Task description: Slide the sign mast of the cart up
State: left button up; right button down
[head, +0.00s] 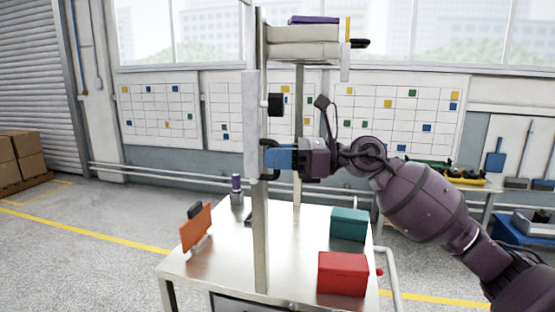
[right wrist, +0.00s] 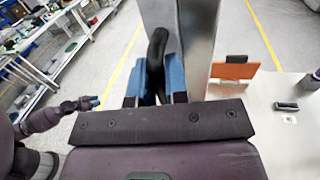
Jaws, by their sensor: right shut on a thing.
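The cart's sign mast (head: 251,115) is a pale upright bar against a grey metal post (head: 261,230) on the cart's steel top (head: 210,262). A black handle (right wrist: 157,48) is on the mast. My right gripper (head: 272,158) reaches in from the right, its blue fingers shut around the handle; in the right wrist view the fingers (right wrist: 157,82) stand on both sides of it.
A red box (head: 343,273), a teal box (head: 348,225) and an orange plate (head: 196,228) stand on the cart top. A black knob (head: 276,105) sits on the post above my gripper. A shelf (head: 302,50) with a purple item is higher up.

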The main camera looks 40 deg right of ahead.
jog(key=c, duration=1.2)
grip_release()
jog(key=shift+r, duration=0.35)
jog(key=shift+o, duration=0.3)
jog(key=shift+f, duration=0.1)
jog(key=shift+d, duration=0.1)
jog(key=b+v, duration=0.2)
jog(key=v, duration=0.8)
jog(key=shift+s+d, duration=0.25)
jog(key=shift+s, duration=0.05)
